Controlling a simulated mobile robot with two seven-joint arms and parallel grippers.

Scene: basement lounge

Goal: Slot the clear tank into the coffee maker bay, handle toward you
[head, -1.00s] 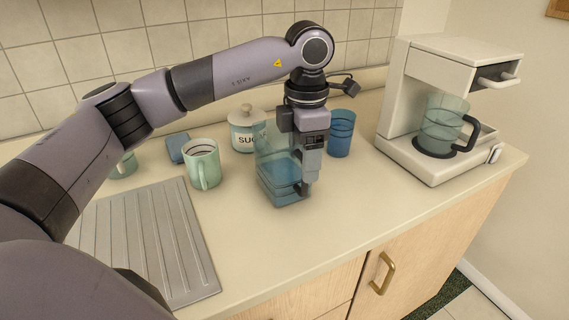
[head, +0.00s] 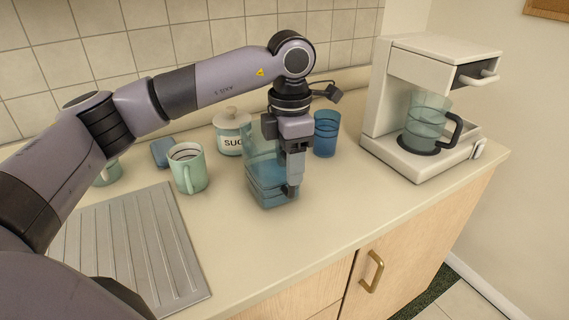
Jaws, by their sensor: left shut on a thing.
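The clear tank (head: 263,182) is a blue-tinted, see-through container, upright at the middle of the counter. My left gripper (head: 291,190) points down at the tank's right side and is shut on it; the fingers hide part of that side and its handle. I cannot tell whether the tank's base touches the counter. The white coffee maker (head: 391,105) stands at the right, well apart from the tank. A glass carafe (head: 424,128) with a black handle sits on its plate. A dark opening with a white handle (head: 480,78) shows high on its right side. My right gripper is not in view.
A blue cup (head: 326,135) and a sugar jar (head: 229,142) stand behind the tank. The counter's front middle (head: 330,205) is clear. A wall closes the right side.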

